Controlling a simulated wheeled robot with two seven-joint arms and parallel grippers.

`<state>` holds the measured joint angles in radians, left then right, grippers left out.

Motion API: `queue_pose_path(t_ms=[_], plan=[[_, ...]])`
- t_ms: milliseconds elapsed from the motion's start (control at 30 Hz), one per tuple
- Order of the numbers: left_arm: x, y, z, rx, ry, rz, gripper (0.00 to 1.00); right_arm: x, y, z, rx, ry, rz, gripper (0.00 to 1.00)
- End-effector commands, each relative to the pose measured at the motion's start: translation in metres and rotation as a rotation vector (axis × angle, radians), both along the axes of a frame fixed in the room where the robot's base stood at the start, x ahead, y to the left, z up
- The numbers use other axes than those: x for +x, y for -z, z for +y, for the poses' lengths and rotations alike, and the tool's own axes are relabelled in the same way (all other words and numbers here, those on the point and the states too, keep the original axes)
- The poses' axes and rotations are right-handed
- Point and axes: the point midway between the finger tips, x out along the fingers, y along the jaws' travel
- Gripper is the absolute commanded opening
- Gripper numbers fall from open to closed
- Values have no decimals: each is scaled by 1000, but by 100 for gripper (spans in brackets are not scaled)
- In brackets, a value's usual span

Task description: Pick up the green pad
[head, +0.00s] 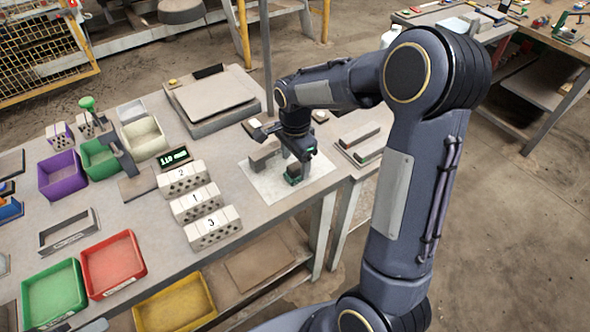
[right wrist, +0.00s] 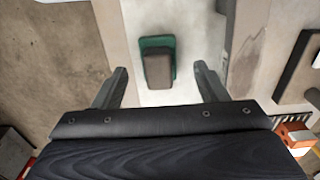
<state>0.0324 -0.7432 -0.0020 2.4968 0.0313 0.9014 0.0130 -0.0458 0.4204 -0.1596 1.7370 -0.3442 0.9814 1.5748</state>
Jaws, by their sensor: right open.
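The green pad (right wrist: 157,42) shows in the right wrist view on a pale surface. A smaller grey-brown block lies over most of it, so mainly its far edge and sides show. My right gripper (right wrist: 160,83) is open and empty, with one finger to each side and the pad ahead between them. In the head view my right gripper (head: 297,166) is low over a white sheet (head: 262,184) on the workbench. Dark green shows at the gripper there, but I cannot tell whether it is the pad. My left gripper is not in view.
A grey block (head: 264,156) stands on the sheet left of the gripper. Numbered hollow bricks (head: 205,199) lie farther left. A scale-like plate (head: 213,96) is behind. Coloured bins, including a red bin (head: 112,264), fill the left side. The bench's front edge is close.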

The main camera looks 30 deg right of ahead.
Motion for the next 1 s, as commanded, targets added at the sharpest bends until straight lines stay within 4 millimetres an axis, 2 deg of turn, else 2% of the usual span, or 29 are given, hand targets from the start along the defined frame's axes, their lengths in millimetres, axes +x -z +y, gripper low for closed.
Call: queue_pose_path(t_ms=[100, 200, 467, 567, 833, 1000], plan=[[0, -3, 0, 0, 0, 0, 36, -2, 19, -2, 1, 0, 5, 66], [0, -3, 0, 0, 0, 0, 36, -1, 28, -1, 1, 0, 3, 66], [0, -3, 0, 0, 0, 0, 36, -1, 32, -1, 1, -1, 0, 66], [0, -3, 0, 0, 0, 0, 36, -1, 32, -1, 1, -1, 0, 56], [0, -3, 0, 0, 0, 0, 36, -1, 31, -1, 1, -1, 0, 21], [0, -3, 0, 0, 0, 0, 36, -1, 31, -1, 1, -1, -1, 18]])
